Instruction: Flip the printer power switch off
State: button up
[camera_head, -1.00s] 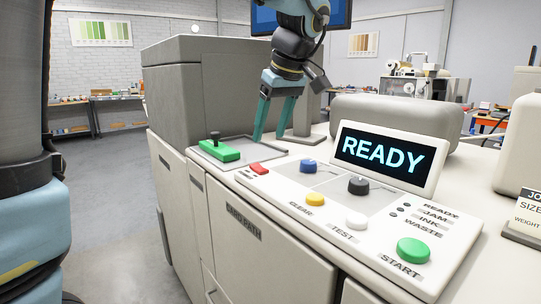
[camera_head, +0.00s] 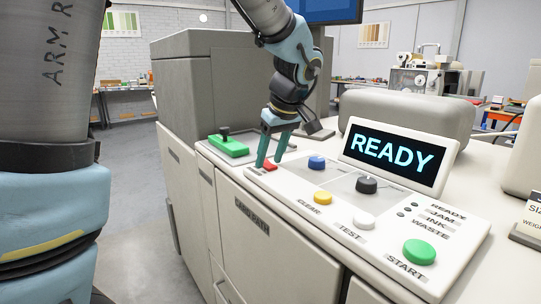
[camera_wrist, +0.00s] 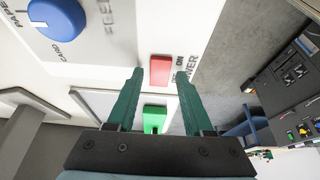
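The power switch is a small red rocker (camera_head: 270,166) at the left end of the printer's white control panel (camera_head: 330,207). In the wrist view the red switch (camera_wrist: 160,70) lies beside a partly hidden POWER label with ON readable. My gripper (camera_head: 267,165) is over the switch, pointing down, with its green fingers apart. In the wrist view the gripper's fingertips (camera_wrist: 160,73) frame the switch, one on each side, with gaps visible. I cannot tell whether the fingers touch the panel. The display (camera_head: 391,157) reads READY.
A green block (camera_head: 228,147) with a black lever stands left of the switch. Blue (camera_head: 317,162), black (camera_head: 367,184), yellow (camera_head: 322,198), white (camera_head: 364,222) and green (camera_head: 419,252) controls sit to the right. A grey housing (camera_head: 184,95) rises behind at the left.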

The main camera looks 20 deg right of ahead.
grip_shut()
jog(key=shift+r, duration=0.1)
jog(key=shift+w+r+p, duration=0.1)
jog(key=shift+r+p, duration=0.05)
jog(key=shift+p, duration=0.5)
jog(key=shift+w+a+r+g+p, duration=0.1)
jog(key=shift+w+r+g+p, duration=0.1)
jog(key=shift+g+p, duration=0.85)
jog(key=shift+w+f+g+h+p, duration=0.1)
jog(key=shift+f+g+h+p, duration=0.25)
jog(key=shift+p, duration=0.3)
jog(key=shift+o, duration=1.2)
grip_release()
